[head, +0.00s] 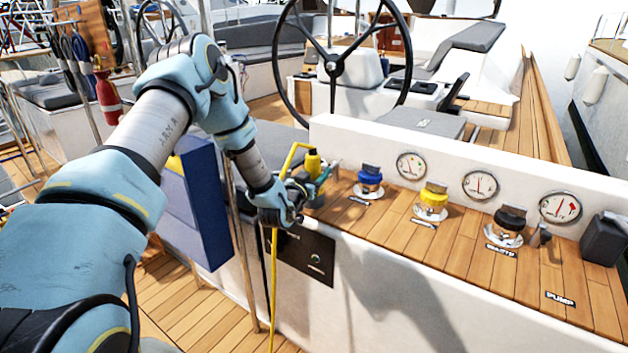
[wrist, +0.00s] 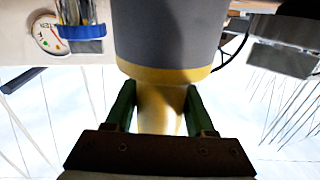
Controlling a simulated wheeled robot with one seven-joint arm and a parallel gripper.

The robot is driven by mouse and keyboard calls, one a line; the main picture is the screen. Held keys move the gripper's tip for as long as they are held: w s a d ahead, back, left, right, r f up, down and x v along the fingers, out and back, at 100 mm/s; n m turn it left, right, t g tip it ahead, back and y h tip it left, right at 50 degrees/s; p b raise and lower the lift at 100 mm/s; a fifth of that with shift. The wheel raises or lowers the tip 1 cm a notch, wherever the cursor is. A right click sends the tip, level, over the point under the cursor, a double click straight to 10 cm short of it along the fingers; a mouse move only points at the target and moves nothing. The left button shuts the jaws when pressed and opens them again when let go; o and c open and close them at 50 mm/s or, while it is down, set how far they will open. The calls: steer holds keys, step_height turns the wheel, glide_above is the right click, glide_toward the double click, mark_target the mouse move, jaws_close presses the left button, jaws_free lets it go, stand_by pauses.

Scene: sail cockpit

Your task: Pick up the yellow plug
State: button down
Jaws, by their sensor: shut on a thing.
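The yellow plug (head: 313,161) is at the left end of the wooden-topped console, with a yellow cable (head: 273,290) arching from it and hanging down the console's front. My gripper (head: 318,182) is at the plug, partly hidden by my own wrist. In the wrist view, my gripper (wrist: 160,105) has its two green fingers closed on either side of the plug's yellow body (wrist: 158,115). A wide grey part with a yellow rim (wrist: 170,45) is beyond the fingers. Whether the plug touches the console top is not clear.
Blue (head: 370,181), yellow (head: 433,200) and black (head: 509,225) capped fittings stand along the console top (head: 465,245). Gauges (head: 480,186) line its back wall. A dark box (head: 604,240) is at the right end. A steering wheel (head: 333,65) stands behind. A blue panel (head: 205,200) is beside my arm.

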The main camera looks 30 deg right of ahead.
steer(key=shift+r, duration=0.15)
step_height(320, 180, up, 13)
steer(key=b, duration=0.1)
stand_by(0.8)
stand_by(1.0)
